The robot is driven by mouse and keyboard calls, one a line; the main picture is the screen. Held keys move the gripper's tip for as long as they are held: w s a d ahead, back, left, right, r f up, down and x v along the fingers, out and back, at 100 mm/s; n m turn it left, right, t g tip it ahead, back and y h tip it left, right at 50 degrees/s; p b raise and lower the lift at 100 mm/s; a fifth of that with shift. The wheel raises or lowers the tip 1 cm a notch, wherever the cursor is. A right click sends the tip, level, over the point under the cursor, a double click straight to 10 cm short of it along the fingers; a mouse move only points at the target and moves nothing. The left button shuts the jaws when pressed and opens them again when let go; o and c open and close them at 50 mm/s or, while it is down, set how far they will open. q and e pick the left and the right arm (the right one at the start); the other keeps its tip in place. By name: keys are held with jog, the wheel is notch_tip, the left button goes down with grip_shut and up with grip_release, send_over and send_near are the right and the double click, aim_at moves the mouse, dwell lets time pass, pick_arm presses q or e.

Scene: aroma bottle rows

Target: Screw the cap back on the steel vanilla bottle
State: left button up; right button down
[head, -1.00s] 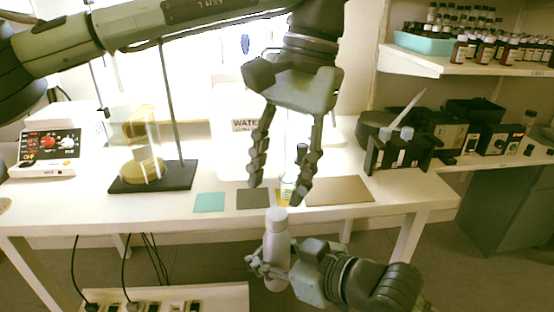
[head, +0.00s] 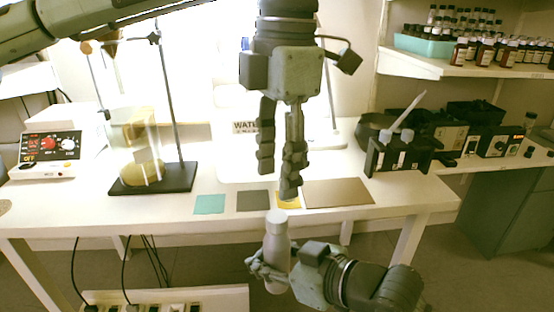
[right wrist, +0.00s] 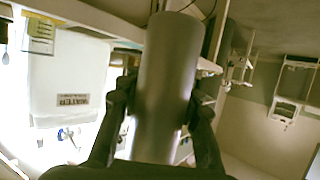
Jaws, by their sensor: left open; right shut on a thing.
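My right gripper (head: 270,266) is shut around the middle of the steel bottle (head: 277,248). It holds the bottle nearly upright in front of the table's front edge. The bottle has a narrower, paler top; I cannot tell whether that is a cap or a bare neck. My left gripper (head: 277,180) is open, pointing down, above and behind the bottle's top in the picture. I see no separate loose cap.
The white table (head: 225,221) carries teal (head: 209,204), grey (head: 253,200), yellow (head: 289,201) and brown (head: 340,192) mats. A lab stand (head: 180,178) is at left, and a dark rack (head: 398,157) with a pale stick at right. Small bottles fill the right shelf (head: 455,65).

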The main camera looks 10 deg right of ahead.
aim_at(277, 215)
pick_arm(q)
jog(key=n, duration=0.4)
jog(key=shift+r+n, duration=0.2)
jog(key=shift+n, duration=0.2)
jog(key=n, duration=0.4)
jog(key=shift+r+n+h, duration=0.15)
jog(key=shift+n+h, duration=0.15)
jog(key=shift+f, duration=4)
jog(key=shift+c, duration=0.3)
